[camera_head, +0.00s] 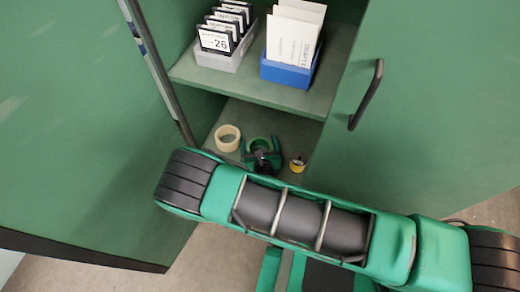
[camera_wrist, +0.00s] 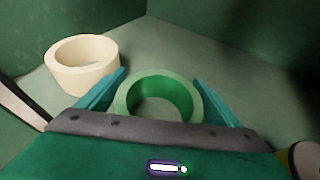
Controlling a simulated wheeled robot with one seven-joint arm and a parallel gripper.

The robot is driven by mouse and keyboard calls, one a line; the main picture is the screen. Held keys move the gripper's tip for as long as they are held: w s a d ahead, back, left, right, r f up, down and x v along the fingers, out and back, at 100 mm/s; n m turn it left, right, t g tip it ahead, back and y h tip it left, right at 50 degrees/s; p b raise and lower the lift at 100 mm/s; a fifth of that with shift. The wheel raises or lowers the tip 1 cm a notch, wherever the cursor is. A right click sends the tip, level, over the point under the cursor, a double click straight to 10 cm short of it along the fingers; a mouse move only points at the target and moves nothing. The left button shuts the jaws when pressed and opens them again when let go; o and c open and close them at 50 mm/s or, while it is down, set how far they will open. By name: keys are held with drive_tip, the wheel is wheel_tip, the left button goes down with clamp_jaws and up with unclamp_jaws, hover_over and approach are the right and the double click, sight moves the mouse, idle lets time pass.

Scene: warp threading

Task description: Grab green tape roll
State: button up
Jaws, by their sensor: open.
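The green tape roll (camera_wrist: 158,82) lies flat on the lower shelf of the cabinet. In the wrist view it sits between the two fingers of my gripper (camera_wrist: 160,88), one finger on each side. My gripper is open; I cannot tell whether the fingers touch the roll. In the head view my gripper (camera_head: 262,150) reaches into the lower compartment, and the green roll (camera_head: 259,142) shows partly behind it.
A cream tape roll (camera_head: 227,138) lies left of the green one. A small yellow and dark roll (camera_head: 298,164) lies to the right. The upper shelf (camera_head: 250,84) above holds a grey box of cards and a blue box (camera_head: 288,72) of papers. A cabinet door with a dark handle (camera_head: 366,96) stands right.

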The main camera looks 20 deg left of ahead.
drive_tip(key=c, duration=0.9)
drive_tip(key=shift+o, duration=0.2)
drive_tip(key=shift+r, duration=0.1)
